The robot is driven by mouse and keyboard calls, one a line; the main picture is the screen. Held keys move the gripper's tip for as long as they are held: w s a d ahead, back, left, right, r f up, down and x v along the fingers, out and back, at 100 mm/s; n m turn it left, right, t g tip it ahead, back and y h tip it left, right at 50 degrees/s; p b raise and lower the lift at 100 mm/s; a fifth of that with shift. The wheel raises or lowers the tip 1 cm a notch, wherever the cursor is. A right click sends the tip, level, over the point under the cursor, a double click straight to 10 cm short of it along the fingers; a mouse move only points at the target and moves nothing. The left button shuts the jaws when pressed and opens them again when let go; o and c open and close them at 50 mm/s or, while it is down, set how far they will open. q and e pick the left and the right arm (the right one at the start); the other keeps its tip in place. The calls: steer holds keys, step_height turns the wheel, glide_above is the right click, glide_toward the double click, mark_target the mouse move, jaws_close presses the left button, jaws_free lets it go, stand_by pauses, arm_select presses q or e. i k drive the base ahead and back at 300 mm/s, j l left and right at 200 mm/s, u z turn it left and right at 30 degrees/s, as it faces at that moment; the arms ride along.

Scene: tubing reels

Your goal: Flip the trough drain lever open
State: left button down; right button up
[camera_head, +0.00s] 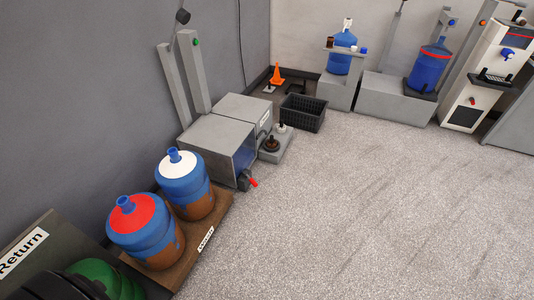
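A small red lever (253,183) on a dark round fitting (243,180) sticks out low at the front right corner of a grey metal box (215,143), which looks like the trough. The lever slants down and to the right. It is small here, and I cannot tell for certain how far it is turned. Neither of my grippers is in view.
Two blue jugs, one with a white top (176,158) and one with a red top (130,208), stand on a brown board (219,222) left of the lever. A black crate (303,113) and orange cone (277,75) stand behind. The speckled floor (370,210) is clear.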

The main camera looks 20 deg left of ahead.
mark_target(245, 172)
steer(key=i+l+u, duration=0.15)
steer(key=i+u, duration=0.25)
steer(key=i, duration=0.25)
steer(key=i+l+u, duration=0.4)
steer(key=i, duration=0.25)
steer(key=i+l+u, duration=0.4)
steer(key=i+l, duration=0.1)
steer(key=i, duration=0.1)
